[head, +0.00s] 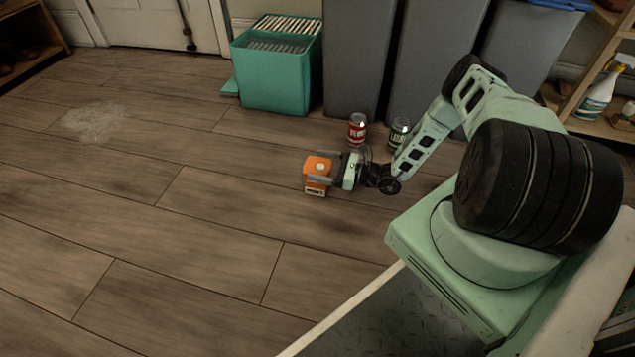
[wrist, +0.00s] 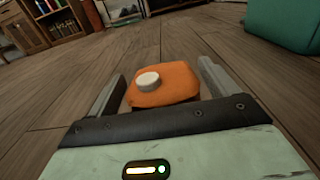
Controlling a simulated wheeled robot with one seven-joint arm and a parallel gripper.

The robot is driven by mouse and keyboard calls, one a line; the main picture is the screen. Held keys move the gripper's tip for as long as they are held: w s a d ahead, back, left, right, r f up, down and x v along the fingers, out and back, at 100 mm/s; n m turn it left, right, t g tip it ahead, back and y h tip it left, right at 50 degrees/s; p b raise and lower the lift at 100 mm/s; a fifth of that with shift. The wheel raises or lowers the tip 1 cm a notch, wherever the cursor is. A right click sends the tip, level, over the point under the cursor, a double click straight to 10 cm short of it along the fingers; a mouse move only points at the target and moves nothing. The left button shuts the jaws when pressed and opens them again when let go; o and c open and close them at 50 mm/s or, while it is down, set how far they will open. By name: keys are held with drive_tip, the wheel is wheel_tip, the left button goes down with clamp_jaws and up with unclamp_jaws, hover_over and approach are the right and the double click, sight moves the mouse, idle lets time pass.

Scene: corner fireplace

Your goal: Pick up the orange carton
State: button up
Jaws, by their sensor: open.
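The orange carton (head: 317,167) stands on the wooden floor near the middle of the head view, with a white cap on its top. It also shows in the wrist view (wrist: 168,88), between the two fingers of my gripper (wrist: 160,88). My gripper (head: 326,170) is open, with one finger on each side of the carton. I cannot tell whether the fingers touch it. The lower part of the carton is hidden by my gripper in the wrist view.
A red can (head: 357,129) and a green can (head: 398,134) stand just behind my gripper. A teal bin (head: 272,80) and tall grey bins (head: 357,60) stand farther back. A shelf with a spray bottle (head: 600,92) is at the right.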

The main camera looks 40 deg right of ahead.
sight(312, 164)
drive_tip(key=shift+w+a+f+b, duration=0.2)
drive_tip(key=shift+w+a+b, duration=0.15)
drive_tip(key=shift+w, duration=0.1)
drive_tip(key=shift+w+a+f+b, duration=0.15)
drive_tip(key=shift+w+a+b, duration=0.2)
drive_tip(key=shift+w, duration=0.1)
drive_tip(key=shift+w+a+r, duration=0.2)
drive_tip(key=shift+w+a, duration=0.05)
drive_tip(key=shift+w, duration=0.15)
drive_tip(key=c, duration=1.3)
